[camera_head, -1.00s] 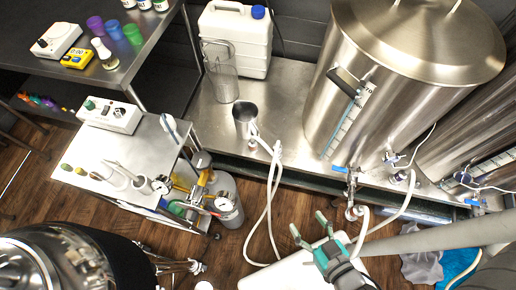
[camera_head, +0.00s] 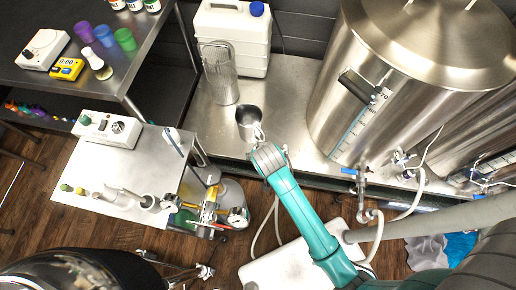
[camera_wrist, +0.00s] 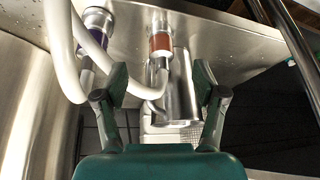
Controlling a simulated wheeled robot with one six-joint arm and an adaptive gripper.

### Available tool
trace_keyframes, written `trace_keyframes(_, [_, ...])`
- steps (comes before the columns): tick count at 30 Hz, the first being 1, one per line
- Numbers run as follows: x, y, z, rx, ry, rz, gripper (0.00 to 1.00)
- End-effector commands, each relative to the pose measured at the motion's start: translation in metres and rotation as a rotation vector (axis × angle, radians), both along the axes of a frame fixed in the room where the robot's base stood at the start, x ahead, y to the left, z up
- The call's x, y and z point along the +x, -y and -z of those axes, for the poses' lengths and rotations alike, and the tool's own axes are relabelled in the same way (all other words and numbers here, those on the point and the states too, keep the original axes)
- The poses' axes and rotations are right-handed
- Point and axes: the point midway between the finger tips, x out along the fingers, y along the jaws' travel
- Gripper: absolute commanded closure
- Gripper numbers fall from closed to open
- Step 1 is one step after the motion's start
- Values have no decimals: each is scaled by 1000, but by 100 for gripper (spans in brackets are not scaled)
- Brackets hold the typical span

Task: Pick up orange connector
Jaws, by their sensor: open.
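The orange connector (camera_wrist: 161,43) shows in the upper middle of the wrist view, joined to a metal fitting and the end of a white hose (camera_wrist: 130,86). My gripper (camera_wrist: 161,82) is open, with its two dark green fingers apart. The connector lies beyond the fingertips and roughly centred between them in the picture; nothing is gripped. In the head view my arm reaches over the bench's front edge near a metal jug (camera_head: 249,118). There the fingers and the orange connector cannot be made out.
A purple connector (camera_wrist: 98,22) with a white hose is close by on the left. The large steel kettle (camera_head: 395,90) stands to the right on the steel bench (camera_head: 290,105).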

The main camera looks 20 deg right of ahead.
Motion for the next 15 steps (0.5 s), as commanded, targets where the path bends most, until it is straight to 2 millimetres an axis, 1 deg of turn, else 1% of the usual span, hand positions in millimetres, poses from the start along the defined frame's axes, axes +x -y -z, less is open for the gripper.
trace_keyframes(1, [9, -2, -4, -1, -14, 11, 29])
trace_keyframes(7, [22, -3, -8, -4, -58, 43, 29])
trace_keyframes(11, [28, -1, 6, -5, -66, 47, 29])
trace_keyframes(15, [35, 2, 26, -4, -64, 47, 29])
